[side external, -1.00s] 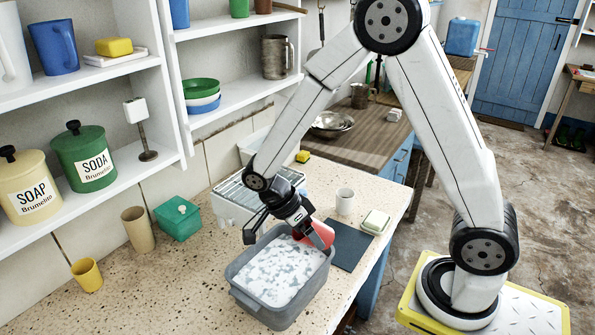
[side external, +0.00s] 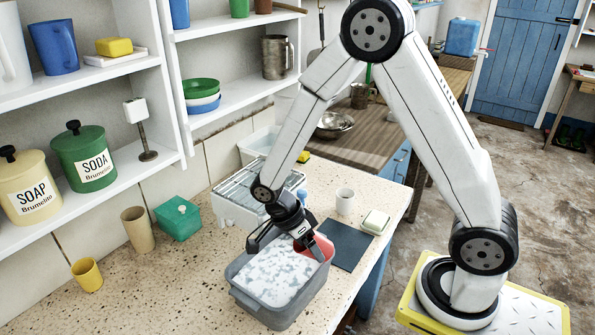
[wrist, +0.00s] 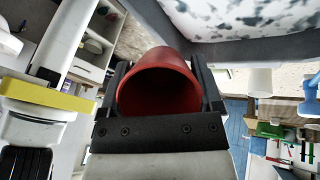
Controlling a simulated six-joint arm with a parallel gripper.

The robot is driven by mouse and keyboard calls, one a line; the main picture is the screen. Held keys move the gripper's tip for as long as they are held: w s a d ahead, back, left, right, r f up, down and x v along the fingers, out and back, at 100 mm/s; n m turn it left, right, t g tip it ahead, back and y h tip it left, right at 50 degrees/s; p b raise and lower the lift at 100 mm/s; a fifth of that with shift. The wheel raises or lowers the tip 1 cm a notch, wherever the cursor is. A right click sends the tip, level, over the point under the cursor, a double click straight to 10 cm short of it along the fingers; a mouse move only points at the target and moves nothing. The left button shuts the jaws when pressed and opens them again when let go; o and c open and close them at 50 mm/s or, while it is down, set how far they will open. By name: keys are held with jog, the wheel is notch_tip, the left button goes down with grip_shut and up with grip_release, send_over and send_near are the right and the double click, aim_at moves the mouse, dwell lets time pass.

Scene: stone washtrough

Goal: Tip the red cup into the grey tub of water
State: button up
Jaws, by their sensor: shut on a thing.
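My gripper (side external: 314,248) is shut on the red cup (side external: 325,247), low over the back right corner of the grey tub (side external: 246,296). In the side view the gripper hides much of the cup. In the wrist view the cup (wrist: 158,92) sits between the two fingers (wrist: 160,98), its round mouth facing the camera. Its inside looks dark red, and I see no water in it or running from it. The tub's whitish, patchy water (side external: 272,277) lies in front and to the left; it shows at the top of the wrist view (wrist: 245,15).
A dark mat (side external: 347,246), a white mug (side external: 345,201) and a soap dish (side external: 376,221) are right of the tub. A wire rack (side external: 250,185) stands behind it. A green box (side external: 177,219) and beakers stand left. The speckled counter (side external: 165,290) is clear at front left.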

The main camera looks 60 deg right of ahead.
jog(key=shift+s+d+r+t+y, duration=0.15)
jog(key=shift+t+y, duration=0.4)
jog(key=shift+t, duration=0.05)
jog(key=shift+s+d+r+t+y, duration=0.1)
jog(key=shift+d+r+t+y, duration=0.05)
jog(key=shift+t+y, duration=0.45)
jog(key=shift+t+y, duration=0.4)
jog(key=shift+y, duration=0.05)
jog(key=shift+s+d+t+y, duration=0.1)
jog(key=shift+t+y, duration=0.3)
jog(key=shift+n+t+y, duration=0.3)
jog(key=shift+t+y, duration=0.3)
jog(key=shift+t, duration=0.1)
jog(key=shift+r, duration=0.1)
jog(key=shift+a+v, duration=0.2)
jog(key=shift+v, duration=0.6)
jog(key=shift+a+v, duration=0.15)
jog(key=shift+v, duration=0.6)
jog(key=shift+a+v, duration=0.2)
jog(key=shift+v, duration=0.6)
jog(key=shift+d+x, duration=0.25)
jog(key=shift+x, duration=0.9)
jog(key=shift+d+x, duration=0.25)
jog(key=shift+x, duration=0.95)
jog(key=shift+s+d+f+t+y, duration=0.1)
jog(key=shift+d+f+t+y, duration=0.1)
jog(key=shift+t+y, duration=0.5)
